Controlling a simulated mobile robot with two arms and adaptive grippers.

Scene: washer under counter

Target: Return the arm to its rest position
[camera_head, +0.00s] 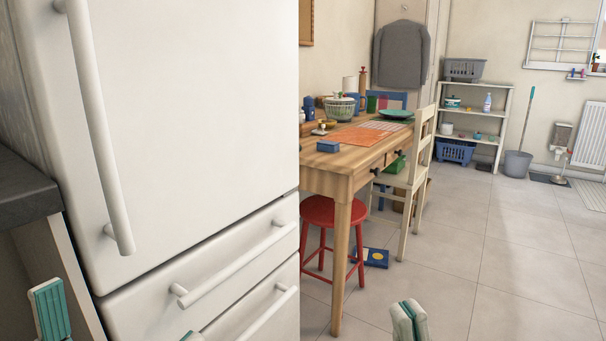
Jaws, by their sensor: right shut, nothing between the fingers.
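My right gripper (408,320) shows at the bottom edge, right of centre. Its pale fingertips with teal pads are together, with nothing held between them. It is in front of the open tiled floor and touches nothing that I can see. My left gripper (120,322) is at the bottom left, in front of the white fridge. Its two teal-padded fingertips are wide apart, and nothing shows between them. The left finger is clear, while only the tip of the other shows. Both arms are below the frame.
The fridge (180,110) with its long handles fills the left, beside a dark counter (25,188). A wooden table (340,173), red stool (320,212) and pale chair (418,165) stand ahead. A blue book (373,258) lies on the floor. Tiled floor (500,270) is clear at right.

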